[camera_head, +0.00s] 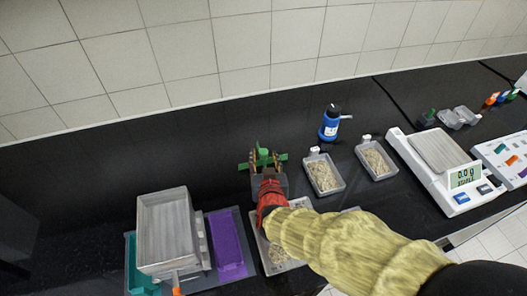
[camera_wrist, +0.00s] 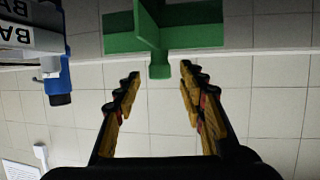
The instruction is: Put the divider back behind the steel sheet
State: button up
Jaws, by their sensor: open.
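The green divider (camera_head: 270,160), a cross-shaped piece, is at the tips of my gripper (camera_head: 261,160) in the head view. In the wrist view the divider (camera_wrist: 195,37) fills the top, with a short tab pointing down. The open fingers (camera_wrist: 160,76) stand on either side of this tab, with gaps showing; I see no contact. A grey block or bin (camera_head: 282,182) is just below the divider, partly hidden by my red wrist. I cannot pick out the steel sheet with certainty.
A boxy metal unit (camera_head: 165,232) stands at left beside a purple tray (camera_head: 226,245) and a teal tray (camera_head: 143,282). Grain-filled trays (camera_head: 323,175) (camera_head: 376,161), a blue bottle (camera_head: 329,126) and a scale (camera_head: 436,150) stand to the right. The back counter at left is clear.

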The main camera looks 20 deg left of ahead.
jog(key=p+v, duration=0.2)
jog(key=v, duration=0.6)
jog(key=shift+s+d, duration=0.15)
jog(key=shift+s, duration=0.1)
jog(key=shift+r, duration=0.15)
jog(key=w+d+r+m+g+h, duration=0.1)
jog(key=d+r+g, duration=0.1)
jog(key=d+r, duration=0.5)
jog(key=w+d+r+m+g+h, duration=0.1)
jog(key=d+r, duration=0.2)
jog(key=d, duration=0.7)
jog(key=s+d+r+m+g+h, duration=0.1)
jog(key=s+d+m+h, duration=0.1)
jog(key=s+d, duration=0.4)
jog(key=s+d+r+m+g+h, duration=0.1)
jog(key=s+d, duration=0.6)
jog(key=d, duration=0.7)
jog(key=shift+r+m+g+h, duration=0.2)
jog(key=shift+m+g+h, duration=0.2)
jog(key=shift+g+h, duration=0.45)
